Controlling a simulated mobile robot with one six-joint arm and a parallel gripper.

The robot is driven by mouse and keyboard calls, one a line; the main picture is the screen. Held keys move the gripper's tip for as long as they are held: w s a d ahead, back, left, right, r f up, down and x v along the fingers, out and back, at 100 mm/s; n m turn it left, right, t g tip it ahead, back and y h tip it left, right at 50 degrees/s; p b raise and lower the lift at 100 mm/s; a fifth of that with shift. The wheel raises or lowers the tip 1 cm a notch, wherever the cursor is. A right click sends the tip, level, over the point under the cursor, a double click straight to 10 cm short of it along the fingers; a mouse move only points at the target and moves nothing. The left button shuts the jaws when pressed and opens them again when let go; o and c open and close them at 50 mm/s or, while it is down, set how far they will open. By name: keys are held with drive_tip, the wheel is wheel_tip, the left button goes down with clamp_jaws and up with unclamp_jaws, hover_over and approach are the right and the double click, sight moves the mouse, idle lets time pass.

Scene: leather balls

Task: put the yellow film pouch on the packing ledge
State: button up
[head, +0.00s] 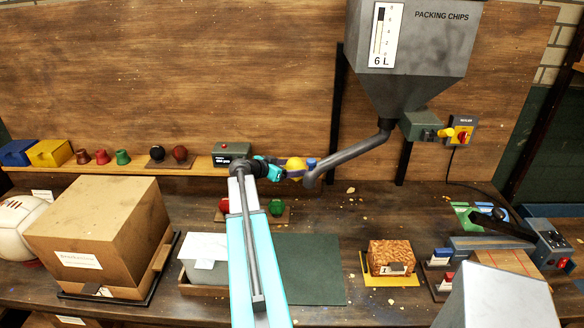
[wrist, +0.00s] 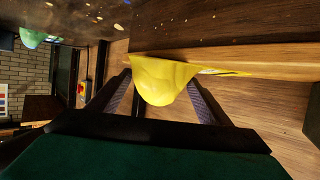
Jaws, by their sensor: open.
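The yellow film pouch (head: 296,163) shows at the gripper's end in the head view, over the right part of the packing ledge (head: 205,165). In the wrist view the pouch (wrist: 163,80) lies between the fingers and against the ledge's wooden edge (wrist: 275,66). It looks soft and bulges toward the wrist camera. My gripper (wrist: 160,90) is open, with one finger on each side of the pouch. In the head view my gripper (head: 287,172) is small and partly hidden by the pouch and arm. I cannot tell if the pouch rests its full weight on the ledge.
A grey box (head: 232,150) stands on the ledge just left of my gripper. The hopper's spout pipe (head: 345,158) comes down close on the right. Red and green balls (head: 277,207) sit on a stand below. Several small items and a yellow box (head: 50,153) line the ledge's left part.

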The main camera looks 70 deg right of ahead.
drive_tip(key=shift+a+r, duration=0.1)
drive_tip(key=b+v, duration=0.4)
drive_tip(key=v, duration=0.7)
drive_tip(key=shift+w+a+r, duration=0.2)
drive_tip(key=shift+a+r, duration=0.05)
drive_tip(key=shift+a, duration=0.05)
idle(0.5)
